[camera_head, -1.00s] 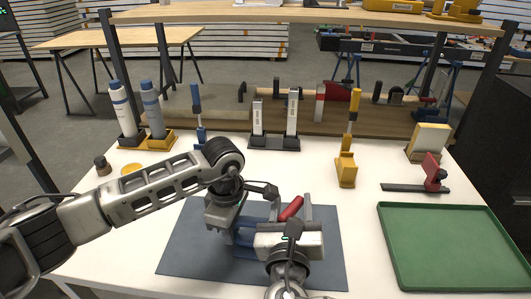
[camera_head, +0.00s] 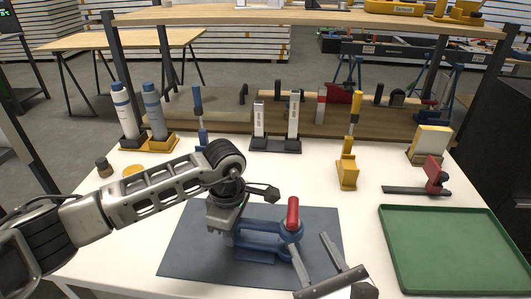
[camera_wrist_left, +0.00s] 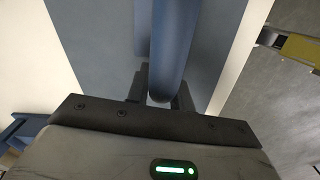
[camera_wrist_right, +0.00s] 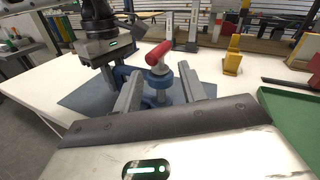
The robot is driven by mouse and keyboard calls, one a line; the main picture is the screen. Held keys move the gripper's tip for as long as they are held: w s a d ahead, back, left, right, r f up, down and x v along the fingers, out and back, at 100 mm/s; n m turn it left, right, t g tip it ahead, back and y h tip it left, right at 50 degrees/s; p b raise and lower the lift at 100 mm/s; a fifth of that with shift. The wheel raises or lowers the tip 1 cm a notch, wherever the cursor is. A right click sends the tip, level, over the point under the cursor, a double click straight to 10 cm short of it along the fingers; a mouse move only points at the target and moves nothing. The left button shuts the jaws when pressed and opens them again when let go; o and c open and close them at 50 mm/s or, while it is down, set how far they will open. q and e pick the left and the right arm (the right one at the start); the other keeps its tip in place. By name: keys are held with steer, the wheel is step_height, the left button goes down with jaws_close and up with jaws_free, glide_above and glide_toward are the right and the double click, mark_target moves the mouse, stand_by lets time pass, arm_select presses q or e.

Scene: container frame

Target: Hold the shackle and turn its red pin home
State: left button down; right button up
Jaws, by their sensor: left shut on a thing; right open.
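The blue shackle (camera_head: 262,228) lies over the dark mat, its bow toward the left and its pin end at the right. Its red pin grip (camera_head: 293,212) stands out at that right end and points away from me; it also shows in the right wrist view (camera_wrist_right: 158,57). My left gripper (camera_head: 232,236) is shut on the shackle's left part, and a blue bar of the shackle (camera_wrist_left: 173,50) runs between its fingers in the left wrist view. My right gripper (camera_head: 314,256) is open and empty, just in front and right of the pin, apart from the red grip.
The dark mat (camera_head: 185,258) lies on the white table. A green tray (camera_head: 455,282) is at the right. A yellow holder (camera_head: 347,174), a red clamp (camera_head: 435,178) and a black stand (camera_head: 274,144) stand behind.

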steer(key=w+a+r+n+g+y, duration=0.4)
steer(key=r+n+g+y, duration=0.1)
steer(key=r+n+g, duration=0.1)
steer(key=w+a+r+n+g+y, duration=0.4)
steer(key=r+n+g+y, duration=0.1)
steer(key=r+n+g, duration=0.1)
steer(key=shift+w+a+r+g+y, duration=0.35)
steer(key=shift+r+g, duration=0.3)
steer(key=shift+g, duration=0.25)
